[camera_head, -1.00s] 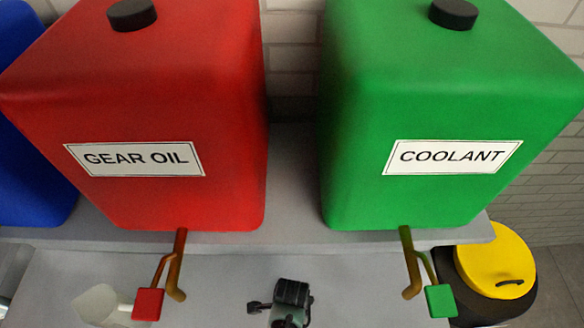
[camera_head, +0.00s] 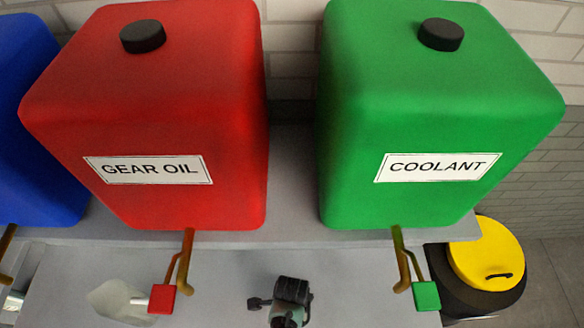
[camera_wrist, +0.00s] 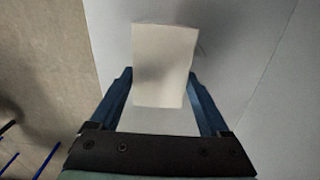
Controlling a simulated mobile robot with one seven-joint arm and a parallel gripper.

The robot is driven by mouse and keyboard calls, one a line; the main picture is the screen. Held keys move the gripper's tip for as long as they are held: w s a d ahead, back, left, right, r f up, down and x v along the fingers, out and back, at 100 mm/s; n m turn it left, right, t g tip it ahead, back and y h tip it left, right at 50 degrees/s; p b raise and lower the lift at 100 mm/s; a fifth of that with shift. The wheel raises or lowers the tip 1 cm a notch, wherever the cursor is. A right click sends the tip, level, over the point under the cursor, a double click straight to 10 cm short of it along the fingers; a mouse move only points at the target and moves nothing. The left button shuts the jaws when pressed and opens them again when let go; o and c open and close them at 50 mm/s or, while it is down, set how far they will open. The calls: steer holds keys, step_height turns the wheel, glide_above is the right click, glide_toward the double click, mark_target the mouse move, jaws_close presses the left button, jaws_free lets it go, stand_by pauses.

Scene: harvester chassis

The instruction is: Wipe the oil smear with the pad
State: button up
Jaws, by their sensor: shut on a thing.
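A white rectangular pad (camera_wrist: 164,45) is held between the two blue fingers of my gripper (camera_wrist: 160,75) in the wrist view. The pad is over a pale grey surface (camera_wrist: 240,60); I cannot tell whether it touches it. I cannot make out the oil smear clearly. A faint dark mark shows beside the pad's right edge, and it may be a shadow. In the head view the dark wrist part of my arm shows at the bottom centre, and the pad is not visible there.
A red gear oil tank (camera_head: 150,120) and a green coolant tank (camera_head: 430,110) stand on a grey shelf (camera_head: 290,190), taps hanging over its front. A blue tank (camera_head: 35,130) is at left. A pale container (camera_head: 115,300) sits below the red tap. A yellow-lidded bin (camera_head: 485,262) stands right.

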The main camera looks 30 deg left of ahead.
steer(key=shift+r+p, duration=0.55)
steer(key=shift+r, duration=0.45)
step_height(320, 180, up, 3)
steer(key=p, duration=0.3)
steer(key=shift+w, duration=0.1)
steer(key=w+d+r+n+b, duration=0.7)
steer(key=w+d+n+b, duration=0.2)
steer(key=b, duration=0.5)
steer(key=shift+d+r+n, duration=0.15)
steer(key=shift+d+n, duration=0.45)
steer(key=shift+n, duration=0.7)
steer(key=shift+b, duration=0.3)
